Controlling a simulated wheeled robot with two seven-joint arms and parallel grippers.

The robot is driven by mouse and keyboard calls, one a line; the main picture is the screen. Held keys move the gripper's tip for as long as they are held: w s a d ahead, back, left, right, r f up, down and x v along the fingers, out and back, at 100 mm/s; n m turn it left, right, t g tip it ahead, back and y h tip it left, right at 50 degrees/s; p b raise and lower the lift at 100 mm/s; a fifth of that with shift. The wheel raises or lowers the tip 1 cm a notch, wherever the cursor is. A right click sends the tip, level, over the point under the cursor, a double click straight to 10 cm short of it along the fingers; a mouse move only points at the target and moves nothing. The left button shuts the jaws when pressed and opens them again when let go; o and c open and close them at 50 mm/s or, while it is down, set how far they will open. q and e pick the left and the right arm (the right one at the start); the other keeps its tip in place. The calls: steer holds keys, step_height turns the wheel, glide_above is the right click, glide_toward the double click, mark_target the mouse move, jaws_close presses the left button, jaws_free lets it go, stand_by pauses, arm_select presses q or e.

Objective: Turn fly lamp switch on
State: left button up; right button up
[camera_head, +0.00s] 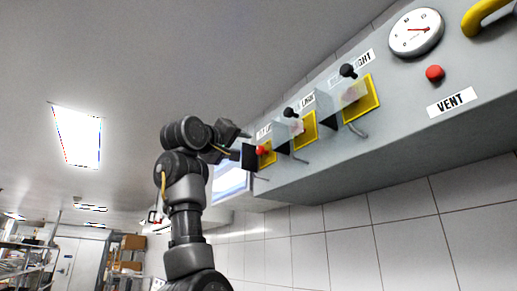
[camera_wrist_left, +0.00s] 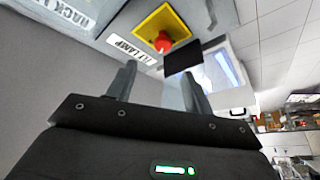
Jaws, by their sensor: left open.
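The fly lamp switch is a red round knob (camera_wrist_left: 162,43) on a yellow plate (camera_wrist_left: 172,24), above the label "FLY LAMP" (camera_wrist_left: 131,49) in the left wrist view. In the head view the red knob (camera_head: 262,151) is at the far left end of the grey panel. My left gripper (camera_wrist_left: 158,71) is open and empty, its fingers pointing toward the switch with a visible gap. In the head view my left gripper (camera_head: 236,137) is beside this end of the panel. A black square plate (camera_wrist_left: 184,60) stands beside the knob. My right gripper is not in view.
Two other yellow-plated switches with black knobs (camera_head: 290,113) (camera_head: 348,71) and clear covers sit farther right. A dial gauge (camera_head: 416,32), a red button (camera_head: 435,73), a "VENT" label (camera_head: 452,102) and a yellow handle (camera_head: 486,14) follow. Shelving (camera_head: 25,258) is far left.

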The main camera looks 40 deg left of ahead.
mark_target(259, 150)
arm_select(q)
steer(key=p+x, duration=0.6)
steer(key=x, duration=0.3)
steer(key=shift+w, duration=0.45)
steer(key=shift+w+p, duration=0.2)
steer(key=shift+p, duration=0.15)
steer(key=shift+w+a+f, duration=0.1)
steer(key=shift+w+a, duration=0.05)
steer(key=shift+w, duration=0.15)
steer(key=c, duration=1)
steer(key=shift+o, duration=0.2)
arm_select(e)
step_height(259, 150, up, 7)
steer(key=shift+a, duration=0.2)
